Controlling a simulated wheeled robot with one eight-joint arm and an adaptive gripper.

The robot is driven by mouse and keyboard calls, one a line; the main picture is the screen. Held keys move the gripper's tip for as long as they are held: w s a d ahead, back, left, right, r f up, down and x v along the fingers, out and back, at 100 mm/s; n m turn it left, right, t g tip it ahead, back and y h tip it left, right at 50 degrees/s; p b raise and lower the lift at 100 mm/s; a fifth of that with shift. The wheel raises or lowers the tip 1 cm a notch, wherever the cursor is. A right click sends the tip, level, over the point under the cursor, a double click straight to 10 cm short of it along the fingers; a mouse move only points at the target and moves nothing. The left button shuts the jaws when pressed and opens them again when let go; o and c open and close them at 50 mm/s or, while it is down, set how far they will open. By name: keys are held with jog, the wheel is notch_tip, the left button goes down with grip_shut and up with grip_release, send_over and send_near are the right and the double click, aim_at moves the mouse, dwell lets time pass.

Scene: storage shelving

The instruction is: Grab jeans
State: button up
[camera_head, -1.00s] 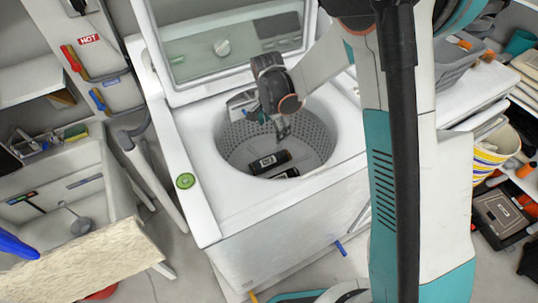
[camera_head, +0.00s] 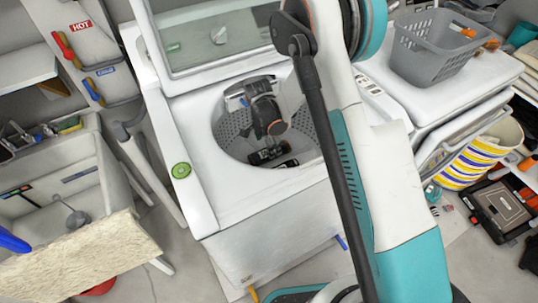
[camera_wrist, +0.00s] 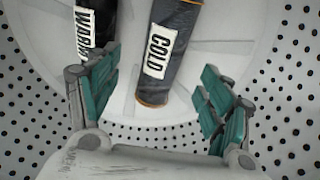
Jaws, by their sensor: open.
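Two rolled dark garments lie in the drum of the open top-loading washer (camera_head: 213,198). In the wrist view, one is a dark grey roll with a white COLD label and orange edging (camera_wrist: 181,50), which looks like rolled jeans. The other is a black roll with a WARM label (camera_wrist: 88,30), partly hidden by my left finger. My gripper (camera_wrist: 157,82) is open, with the COLD roll's near end between its fingers and no visible contact. In the head view, my gripper (camera_head: 268,142) is inside the drum, above the two rolls.
The drum wall (camera_wrist: 35,130) curves close around my gripper. The washer's raised lid (camera_head: 215,40) stands behind the opening. A grey basket (camera_head: 435,45) sits on the machine at right; a sink (camera_head: 105,185) stands at left.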

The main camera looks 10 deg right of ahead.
jog(key=f, duration=0.1)
jog(key=f+b, duration=0.1)
jog(key=f, duration=0.1)
jog(key=f+b, duration=0.1)
jog(key=f, duration=0.1)
jog(key=shift+w+d, duration=0.15)
jog(key=shift+w, duration=0.2)
jog(key=shift+c, duration=0.5)
jog(key=c, duration=1.3)
